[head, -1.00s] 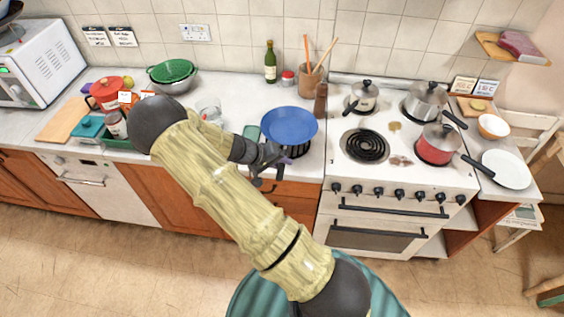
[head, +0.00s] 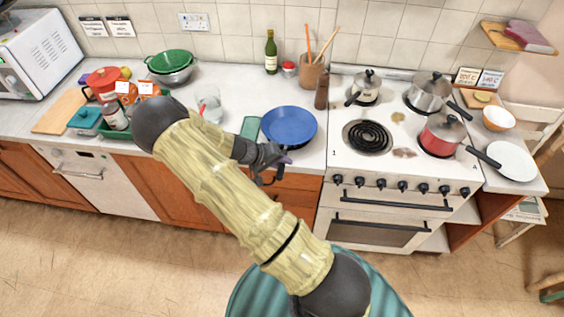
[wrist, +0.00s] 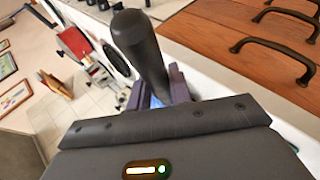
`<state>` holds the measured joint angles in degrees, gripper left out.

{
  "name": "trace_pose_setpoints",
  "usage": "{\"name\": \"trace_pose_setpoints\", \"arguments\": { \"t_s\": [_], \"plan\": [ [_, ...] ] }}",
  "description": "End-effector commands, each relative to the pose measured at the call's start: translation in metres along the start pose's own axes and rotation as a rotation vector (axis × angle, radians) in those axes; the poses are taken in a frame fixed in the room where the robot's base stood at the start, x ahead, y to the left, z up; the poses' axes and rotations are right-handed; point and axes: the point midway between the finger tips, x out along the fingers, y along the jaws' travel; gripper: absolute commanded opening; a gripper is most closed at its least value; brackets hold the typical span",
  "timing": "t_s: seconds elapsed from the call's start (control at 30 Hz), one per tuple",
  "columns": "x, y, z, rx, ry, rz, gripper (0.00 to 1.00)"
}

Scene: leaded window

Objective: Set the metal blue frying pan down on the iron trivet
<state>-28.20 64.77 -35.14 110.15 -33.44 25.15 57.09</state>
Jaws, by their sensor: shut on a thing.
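The blue frying pan (head: 289,127) is level over the counter, left of the stove, in the head view. My gripper (head: 276,162) is at the pan's near side, shut on its handle. In the wrist view the dark handle (wrist: 139,45) stands up between the jaws (wrist: 163,90). The iron trivet is not visible now; the pan covers the spot where dark bars showed earlier. I cannot tell whether the pan touches the trivet or is just above it.
A green board or cloth (head: 250,128) lies just left of the pan. A pepper mill (head: 321,92) and a utensil pot (head: 312,75) stand behind it. The stove (head: 390,180) with several pots is at the right. A glass (head: 211,108) stands further left.

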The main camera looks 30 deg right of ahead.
Motion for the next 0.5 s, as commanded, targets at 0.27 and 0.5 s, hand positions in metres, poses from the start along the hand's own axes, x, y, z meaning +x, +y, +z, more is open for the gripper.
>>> {"name": "trace_pose_setpoints", "arguments": {
  "t_s": [0.27, 0.5],
  "plan": [
    [0.0020, -0.0013, -0.0002, 0.004, 0.001, 0.001, 0.00],
    [0.0045, -0.0038, 0.0004, 0.004, 0.001, 0.002, 0.00]
  ]
}}
